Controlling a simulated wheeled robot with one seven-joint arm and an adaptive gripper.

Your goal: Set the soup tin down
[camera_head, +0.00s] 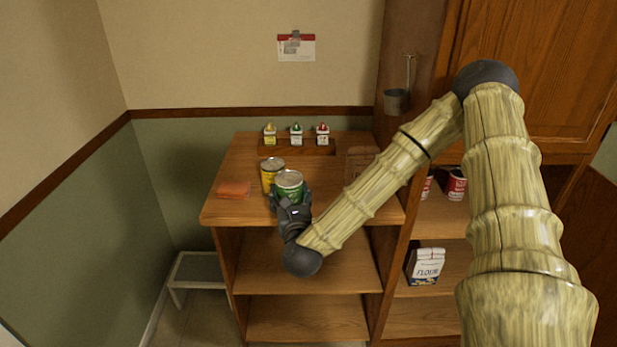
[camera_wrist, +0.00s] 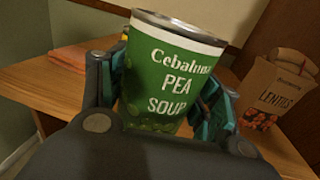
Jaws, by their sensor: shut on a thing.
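The green pea soup tin (camera_head: 289,184) is held in my gripper (camera_head: 291,203) over the front part of the wooden counter top. In the wrist view the tin (camera_wrist: 168,75) stands between the two fingers of my gripper (camera_wrist: 160,100), its label reading "PEA SOUP" and its metal rim up, slightly tilted in the picture. The fingers press on it from both sides. The tin's base is hidden behind my gripper, so I cannot tell whether it touches the counter (camera_head: 232,212).
A yellow tin (camera_head: 268,178) stands close behind the soup tin to the left. An orange cloth (camera_head: 234,189) lies at the left. A lentils bag (camera_wrist: 281,95) stands to the right. Several small cartons (camera_head: 296,134) line the back. Bare counter shows at the front left.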

